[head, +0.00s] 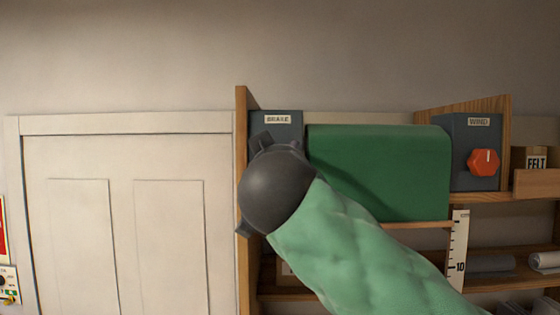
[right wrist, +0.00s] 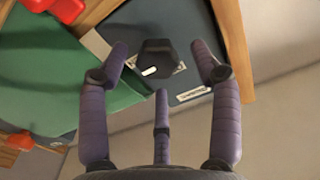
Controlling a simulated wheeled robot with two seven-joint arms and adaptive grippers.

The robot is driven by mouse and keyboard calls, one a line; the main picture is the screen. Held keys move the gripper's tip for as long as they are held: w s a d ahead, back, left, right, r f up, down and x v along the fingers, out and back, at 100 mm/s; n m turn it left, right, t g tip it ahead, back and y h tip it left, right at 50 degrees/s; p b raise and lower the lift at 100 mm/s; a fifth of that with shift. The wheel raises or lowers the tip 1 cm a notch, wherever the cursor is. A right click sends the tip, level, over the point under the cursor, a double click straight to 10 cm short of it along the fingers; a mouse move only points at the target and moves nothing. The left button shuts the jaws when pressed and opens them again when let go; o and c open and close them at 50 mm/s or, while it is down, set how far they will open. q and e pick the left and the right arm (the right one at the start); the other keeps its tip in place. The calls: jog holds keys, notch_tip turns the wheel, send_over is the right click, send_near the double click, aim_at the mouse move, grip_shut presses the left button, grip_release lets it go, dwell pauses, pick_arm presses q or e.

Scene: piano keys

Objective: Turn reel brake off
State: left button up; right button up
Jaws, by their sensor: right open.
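The grey brake box (head: 275,122) with its BRAKE label stands left of the green reel (head: 390,165) in the head view. My right gripper (head: 275,185) and green-sleeved arm cover the front of that box, so its knob is hidden there. In the right wrist view the dark brake knob (right wrist: 157,56) with a white pointer mark sits on the box face (right wrist: 190,22). My right gripper (right wrist: 160,68) is open, with purple fingers spread on both sides of the knob and a third finger below it. I cannot tell whether any finger touches. My left gripper is not in view.
A wooden side panel (head: 241,190) borders the brake box on the left, beside a white door (head: 120,220). Right of the reel is the WIND box with a red knob (head: 484,162). A ruler strip (head: 457,255) hangs below, near shelves with rolls.

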jog(key=shift+w+f, duration=0.1)
jog(key=shift+w, duration=0.15)
jog(key=shift+s, duration=0.15)
jog(key=c, duration=1.1)
jog(key=shift+r+n, duration=0.2)
jog(key=shift+n, duration=0.1)
jog(key=n+p, duration=0.2)
jog(key=n, duration=0.6)
jog(key=n+p, duration=0.2)
jog(key=n, duration=0.7)
jog(key=shift+a+f, duration=0.2)
jog(key=shift+f+n, duration=0.1)
jog(key=shift+n, duration=0.2)
jog(key=o, duration=1.1)
jog(key=shift+a, duration=0.2)
